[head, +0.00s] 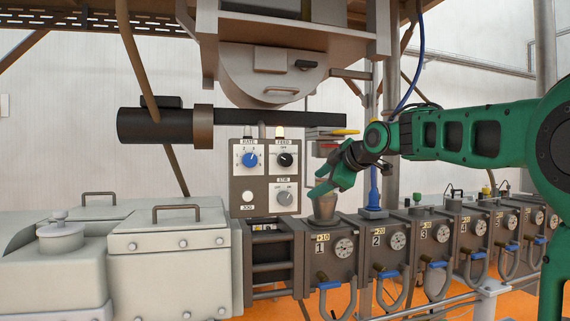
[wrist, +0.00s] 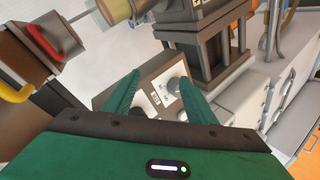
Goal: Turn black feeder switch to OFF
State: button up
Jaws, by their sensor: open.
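The control box (head: 264,178) stands in the middle of the head view with several knobs. The black feeder switch (head: 285,160) is the round black knob under the FEED label at its upper right. A grey knob (wrist: 174,84) shows near the right finger.
A blue knob (head: 250,160), a grey STIR knob (head: 284,198) and a white JOG button (head: 248,196) share the panel. A funnel-like cup (head: 324,208) stands below my gripper. Numbered barrel blocks (head: 388,244) run right.

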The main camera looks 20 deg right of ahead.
aim_at(286, 159)
jog(key=s+a+r+m+t+h, duration=0.1)
jog(key=s+a+r+m+h, duration=0.3)
jog(key=a+r+m, duration=0.65)
jog(key=w+f, duration=0.1)
jog(key=w, duration=0.1)
jog(key=w+d+f+m, duration=0.1)
jog(key=w, duration=0.2)
jog(key=w+d+f+m, duration=0.1)
jog(key=w+f, duration=0.1)
jog(key=w, duration=0.1)
jog(key=shift+w+d+y, duration=0.15)
jog(key=shift+w+y, duration=0.1)
jog(key=shift+y, duration=0.15)
jog(key=shift+c, duration=0.6)
jog(key=c, duration=0.9)
jog(key=shift+a, duration=0.2)
jog(key=shift+d, duration=0.15)
